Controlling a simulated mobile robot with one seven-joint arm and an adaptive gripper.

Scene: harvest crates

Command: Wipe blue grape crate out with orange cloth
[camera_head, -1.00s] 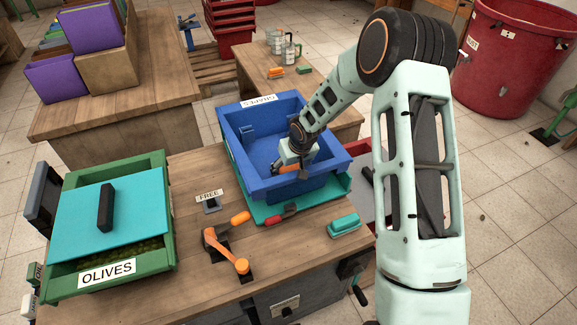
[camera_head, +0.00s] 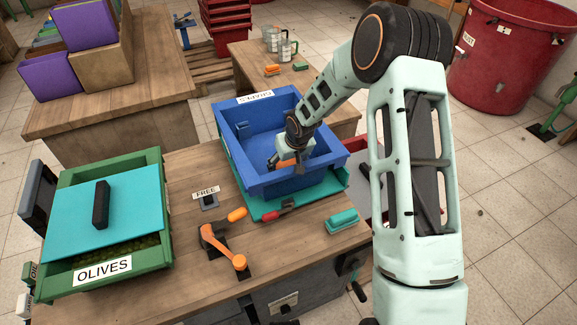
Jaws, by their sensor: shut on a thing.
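The blue grape crate (camera_head: 223,130) stands on a teal tray (camera_head: 262,211) on the wooden workbench, with a white label on its far rim. Its visible floor looks empty. My gripper (camera_head: 284,162) reaches down inside the crate, near its front right part. It is shut on the orange cloth (camera_head: 286,163), of which only a small piece shows between the fingers. I cannot tell whether the cloth touches the crate floor.
A green olives crate (camera_head: 157,215) with a teal lid stands at the left. An orange-handled tool (camera_head: 222,243), a red-handled tool (camera_head: 277,212) and a teal brush or block (camera_head: 341,221) lie before the blue crate. A red bin (camera_head: 515,60) stands at back right.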

